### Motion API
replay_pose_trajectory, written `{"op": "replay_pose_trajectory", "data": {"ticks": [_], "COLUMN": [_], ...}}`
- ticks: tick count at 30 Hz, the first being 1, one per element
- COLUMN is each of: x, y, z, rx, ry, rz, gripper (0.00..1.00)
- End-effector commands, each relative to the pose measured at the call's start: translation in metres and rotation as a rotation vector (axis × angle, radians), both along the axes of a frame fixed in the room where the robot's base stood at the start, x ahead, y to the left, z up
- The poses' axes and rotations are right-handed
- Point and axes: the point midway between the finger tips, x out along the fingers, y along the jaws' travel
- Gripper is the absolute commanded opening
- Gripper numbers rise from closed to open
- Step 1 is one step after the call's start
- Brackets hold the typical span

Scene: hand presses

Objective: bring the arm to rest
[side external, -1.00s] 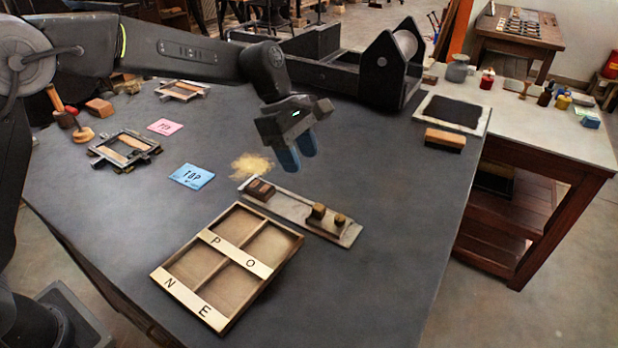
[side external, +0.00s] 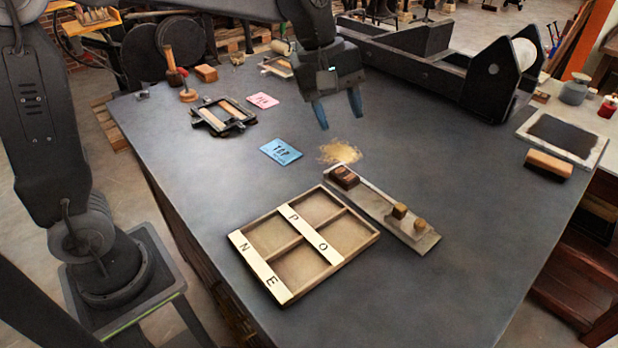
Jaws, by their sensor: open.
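My gripper (side external: 338,110) hangs in the air over the dark table (side external: 440,180), above and behind a patch of tan powder (side external: 340,152). Its two blue fingers point down and stand apart, with nothing between them. The wooden tray (side external: 303,245) with several compartments lies at the front, with lettered strips across it. The composing stick (side external: 385,210) lies behind and right of the tray, with small wooden blocks on it. My gripper touches none of these.
A blue card marked TOP (side external: 281,151) and a pink card (side external: 262,100) lie left of my gripper. A metal frame (side external: 223,116) sits farther left. The press bed (side external: 430,60) stands behind. The right front table is clear.

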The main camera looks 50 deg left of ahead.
Motion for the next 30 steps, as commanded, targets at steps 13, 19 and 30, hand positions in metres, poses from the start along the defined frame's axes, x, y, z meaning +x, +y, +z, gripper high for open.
{"op": "replay_pose_trajectory", "data": {"ticks": [13,19,30], "x": [-0.154,-0.188,-0.196], "y": [0.067,0.079,0.082], "z": [0.004,-0.014,-0.020], "rx": [0.412,0.550,0.584], "ry": [-0.374,-0.431,-0.440], "rz": [-0.700,-0.897,-0.951], "gripper": [0.49,0.49,0.49]}}
